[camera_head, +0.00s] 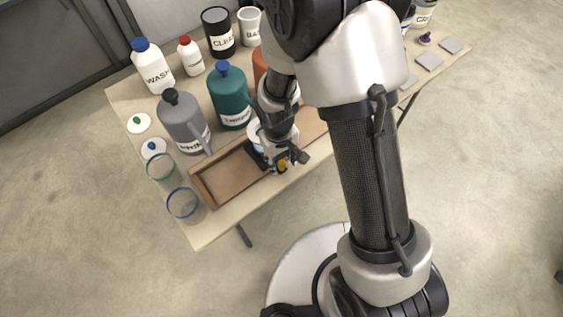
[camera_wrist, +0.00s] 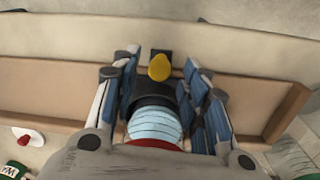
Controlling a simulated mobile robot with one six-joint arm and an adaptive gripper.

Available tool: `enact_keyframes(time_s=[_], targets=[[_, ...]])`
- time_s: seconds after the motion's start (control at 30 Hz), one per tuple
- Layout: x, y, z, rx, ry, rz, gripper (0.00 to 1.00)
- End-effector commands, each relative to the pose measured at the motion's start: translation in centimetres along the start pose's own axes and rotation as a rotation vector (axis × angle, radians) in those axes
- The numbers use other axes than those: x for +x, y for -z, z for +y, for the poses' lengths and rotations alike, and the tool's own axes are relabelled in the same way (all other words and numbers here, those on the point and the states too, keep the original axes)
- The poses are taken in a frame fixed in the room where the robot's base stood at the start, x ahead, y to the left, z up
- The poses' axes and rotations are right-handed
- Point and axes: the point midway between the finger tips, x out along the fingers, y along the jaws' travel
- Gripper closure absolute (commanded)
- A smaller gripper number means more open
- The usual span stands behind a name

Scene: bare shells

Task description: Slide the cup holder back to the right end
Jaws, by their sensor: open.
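A long brown wooden tray (camera_head: 222,182) lies along the near edge of the table, its left end in plain view. The dark cup holder (camera_head: 257,155) sits in it, partly hidden by my gripper. In the wrist view the black holder (camera_wrist: 155,96) has a yellow knob (camera_wrist: 159,68) on its table-edge side. A pale striped cup (camera_wrist: 154,124) with a red band is at the holder. My gripper (camera_head: 284,163) is over the holder; its blue-padded fingers (camera_wrist: 161,72) stand apart on either side of the knob and holder. Whether they touch it is unclear.
Behind the tray stand a grey jug (camera_head: 182,118) and a teal jug (camera_head: 230,98). Clear cups with green (camera_head: 160,168) and blue (camera_head: 183,204) rims are beside the tray's left end. My arm hides much of the tray's right part.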

Motion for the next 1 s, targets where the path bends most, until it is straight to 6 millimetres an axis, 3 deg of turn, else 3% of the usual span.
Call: enact_keyframes(time_s=[0.13,0.43,1.0], targets=[[1.14,0.03,0.01,0.0,0.0,0.001,0.59],[1.24,0.04,0.01,0.0,0.0,0.001,0.59],[1.23,0.02,0.0,0.0,0.0,0.001,0.96]])
